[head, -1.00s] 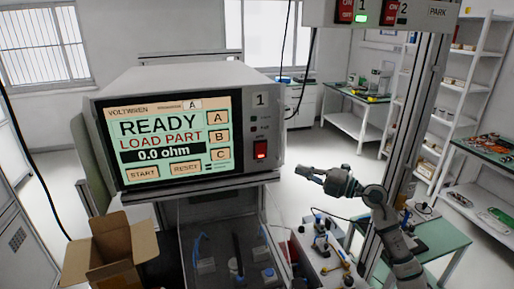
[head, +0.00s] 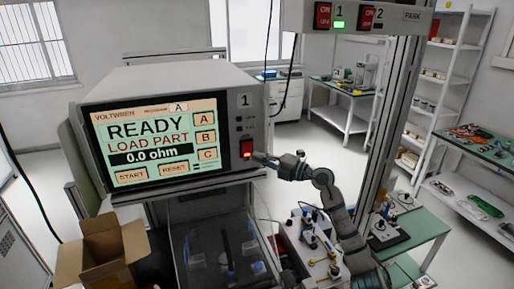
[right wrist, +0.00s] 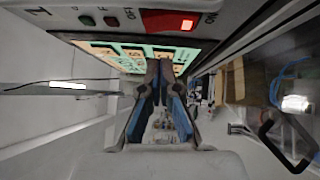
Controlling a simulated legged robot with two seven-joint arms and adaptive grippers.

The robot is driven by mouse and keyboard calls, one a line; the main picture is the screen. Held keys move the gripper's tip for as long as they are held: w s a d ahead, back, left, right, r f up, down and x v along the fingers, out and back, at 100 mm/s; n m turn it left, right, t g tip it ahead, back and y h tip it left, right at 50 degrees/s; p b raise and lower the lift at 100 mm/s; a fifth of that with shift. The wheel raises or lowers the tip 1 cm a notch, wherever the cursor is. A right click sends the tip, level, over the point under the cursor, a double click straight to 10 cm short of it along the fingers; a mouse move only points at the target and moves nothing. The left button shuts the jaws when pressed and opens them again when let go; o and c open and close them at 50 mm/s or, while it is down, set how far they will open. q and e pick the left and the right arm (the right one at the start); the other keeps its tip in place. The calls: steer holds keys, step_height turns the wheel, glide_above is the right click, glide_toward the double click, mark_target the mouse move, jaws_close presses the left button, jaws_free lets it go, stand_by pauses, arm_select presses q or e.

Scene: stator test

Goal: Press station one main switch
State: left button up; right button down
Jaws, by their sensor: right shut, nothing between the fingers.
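The station one tester (head: 170,82) is a grey box marked 1, and its screen (head: 155,140) reads READY, LOAD PART, 0.0 ohm. Its red main switch (head: 247,149) is on the right of the front panel, with a lit part. In the right wrist view the switch (right wrist: 170,22) is at the top, with ON and OFF lettering beside it. My right gripper (head: 259,158) is shut and empty, its tips just right of and below the switch. I cannot tell whether they touch the panel. In the right wrist view the fingers (right wrist: 160,75) point toward the screen. My left gripper is out of view.
An overhead bar (head: 375,20) carries red switches marked 1 and 2. A clear-covered fixture (head: 215,250) sits below the tester. An open cardboard box (head: 100,255) is at lower left.

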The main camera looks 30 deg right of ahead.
mark_target(246, 147)
steer(key=w, duration=0.4)
steer(key=shift+d+r+p, duration=0.25)
steer(key=shift+p, duration=0.1)
steer(key=shift+d, duration=0.2)
steer(key=shift+r+p, duration=0.2)
steer(key=shift+p, duration=0.5)
steer(key=shift+f, duration=0.15)
